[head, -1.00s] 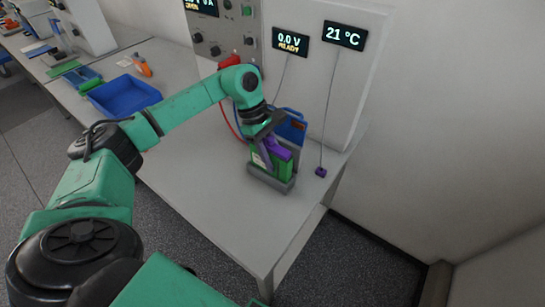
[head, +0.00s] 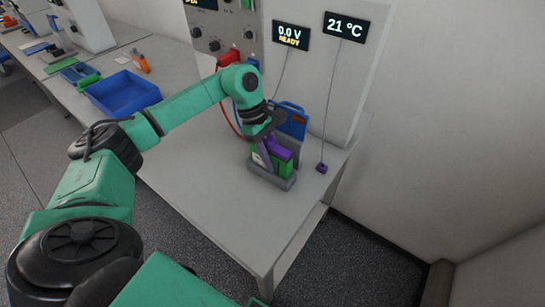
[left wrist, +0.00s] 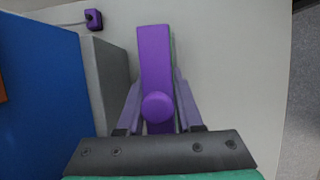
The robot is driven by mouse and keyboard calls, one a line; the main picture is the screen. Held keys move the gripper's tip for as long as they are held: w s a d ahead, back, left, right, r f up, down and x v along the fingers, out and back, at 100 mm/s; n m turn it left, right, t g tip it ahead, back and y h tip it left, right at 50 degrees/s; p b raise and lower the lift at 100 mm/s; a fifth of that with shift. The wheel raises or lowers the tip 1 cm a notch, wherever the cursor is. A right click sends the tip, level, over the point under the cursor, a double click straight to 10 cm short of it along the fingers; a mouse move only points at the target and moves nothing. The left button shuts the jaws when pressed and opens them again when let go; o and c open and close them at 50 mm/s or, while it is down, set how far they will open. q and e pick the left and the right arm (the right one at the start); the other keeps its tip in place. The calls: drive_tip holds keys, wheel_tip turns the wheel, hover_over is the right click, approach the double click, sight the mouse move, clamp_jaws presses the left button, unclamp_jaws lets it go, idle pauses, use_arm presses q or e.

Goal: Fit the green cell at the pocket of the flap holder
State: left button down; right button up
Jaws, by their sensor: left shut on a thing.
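The green cell (head: 284,167) with a purple top (head: 281,151) stands upright at the grey base of the flap holder (head: 264,176) in the head view. The blue flap (head: 293,122) stands up behind it. My left gripper (head: 263,145) is over the cell, shut on its purple top. In the left wrist view the purple bar with a round knob (left wrist: 157,106) sits between the fingers, and the blue flap (left wrist: 40,80) is at the left. The fingers and arm hide part of the cell; its exact depth in the pocket cannot be told. My right gripper is not in view.
A small purple sensor (head: 321,168) on a cable lies right of the holder. The cycler panel (head: 225,40) and two displays (head: 290,34) stand behind. A blue tray (head: 123,93) is at the far left. The front table top is clear.

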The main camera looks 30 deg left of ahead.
use_arm(q)
drive_tip(key=shift+f, duration=0.25)
drive_tip(key=shift+c, duration=2.4)
unclamp_jaws()
